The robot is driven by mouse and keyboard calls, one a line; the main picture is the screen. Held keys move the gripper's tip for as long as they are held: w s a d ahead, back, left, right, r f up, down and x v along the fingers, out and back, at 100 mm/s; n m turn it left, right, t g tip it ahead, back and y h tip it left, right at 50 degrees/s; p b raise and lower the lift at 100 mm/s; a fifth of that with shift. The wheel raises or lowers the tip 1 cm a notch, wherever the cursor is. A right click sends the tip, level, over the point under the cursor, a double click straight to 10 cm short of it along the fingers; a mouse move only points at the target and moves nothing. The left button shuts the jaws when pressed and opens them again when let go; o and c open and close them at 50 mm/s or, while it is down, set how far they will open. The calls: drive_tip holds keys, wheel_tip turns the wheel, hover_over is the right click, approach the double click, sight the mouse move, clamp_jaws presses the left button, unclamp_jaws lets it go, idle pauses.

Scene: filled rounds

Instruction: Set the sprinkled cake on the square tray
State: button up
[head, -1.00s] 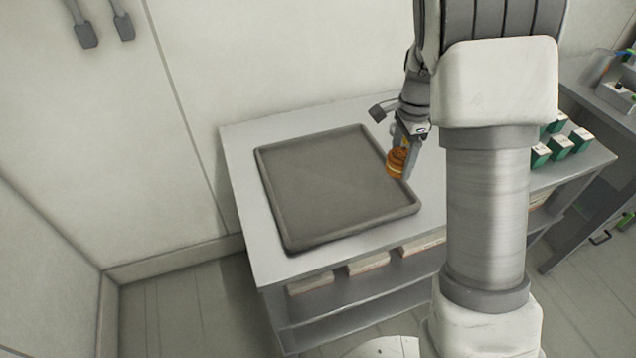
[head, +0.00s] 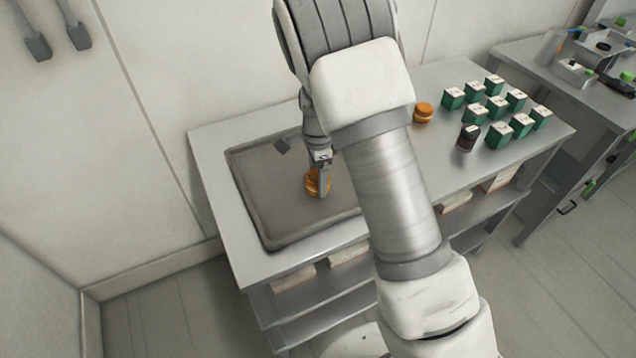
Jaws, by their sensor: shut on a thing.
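The square tray (head: 262,213) is dark grey with a raised rim and lies on the left part of the grey table. My gripper (head: 319,184) is over the right part of the tray, pointing down. It is shut on a small round orange-brown cake (head: 312,182). I cannot tell whether the cake touches the tray, and sprinkles are too small to make out. My arm hides the tray's right side.
Another orange-brown round cake (head: 423,112) stands on the table right of my arm. Beside it are a dark jar (head: 467,138) and several green boxes with white tops (head: 497,134). A second table (head: 510,55) with equipment stands at the right.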

drive_tip(key=shift+f, duration=1.25)
drive_tip(key=shift+f, duration=0.2)
drive_tip(key=o, duration=0.8)
drive_tip(key=shift+c, duration=0.2)
drive_tip(key=shift+r, duration=0.1)
